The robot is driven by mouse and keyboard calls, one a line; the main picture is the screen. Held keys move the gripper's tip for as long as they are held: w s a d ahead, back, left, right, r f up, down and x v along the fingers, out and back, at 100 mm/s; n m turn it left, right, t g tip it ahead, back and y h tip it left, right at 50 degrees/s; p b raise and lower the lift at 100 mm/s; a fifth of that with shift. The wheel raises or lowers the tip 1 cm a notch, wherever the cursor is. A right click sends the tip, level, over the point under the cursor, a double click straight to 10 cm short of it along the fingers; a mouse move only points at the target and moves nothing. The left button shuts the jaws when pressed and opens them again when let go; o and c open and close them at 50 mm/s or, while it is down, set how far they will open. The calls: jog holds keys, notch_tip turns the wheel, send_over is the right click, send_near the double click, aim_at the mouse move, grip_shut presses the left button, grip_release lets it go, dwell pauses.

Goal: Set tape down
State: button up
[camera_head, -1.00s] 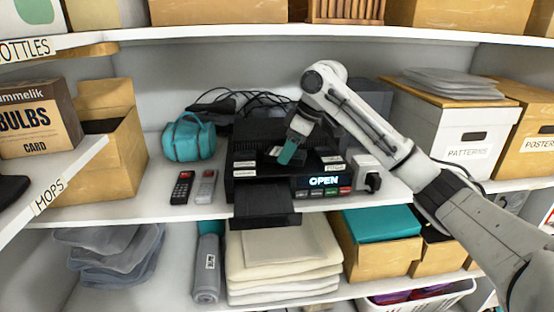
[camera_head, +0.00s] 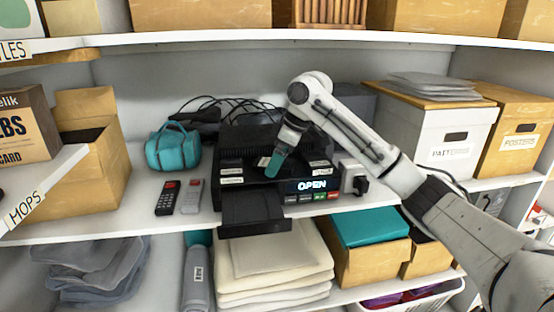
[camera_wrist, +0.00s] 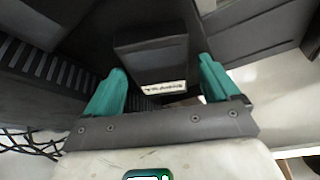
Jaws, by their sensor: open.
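A black player (camera_head: 240,150) stands on the middle shelf with a lit "OPEN" display (camera_head: 312,185). A dark tray-like piece (camera_head: 255,210) juts from its front over the shelf edge. My gripper (camera_head: 276,164) is over the player's top, with teal fingers pointing down. In the wrist view the fingers (camera_wrist: 162,75) are spread apart. A dark block with a white label (camera_wrist: 152,55) shows between and beyond them. I cannot tell whether this block is the tape or part of the player, or whether the fingers touch it.
Two remotes (camera_head: 178,197) and a teal bag (camera_head: 173,150) are left of the player. A white plug adapter (camera_head: 352,178) and a white box (camera_head: 440,135) are to the right. The upper shelf (camera_head: 300,36) runs above my arm. Folded cloths (camera_head: 275,262) lie below.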

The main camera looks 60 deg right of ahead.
jog(key=v, duration=0.2)
jog(key=s+b+v, duration=0.1)
jog(key=v, duration=0.2)
jog(key=shift+d+b, duration=0.2)
jog(key=shift+b, duration=0.1)
jog(key=s+d, duration=0.1)
jog(key=s, duration=0.2)
jog(key=s+d+b, duration=0.1)
jog(key=s, duration=0.2)
jog(key=s+d, duration=0.1)
jog(key=s, duration=0.2)
jog(key=shift+s+d+b, duration=0.1)
jog(key=shift+s+b, duration=0.05)
jog(key=shift+b, duration=0.2)
jog(key=shift+s+d, duration=0.15)
jog(key=shift+s, duration=0.4)
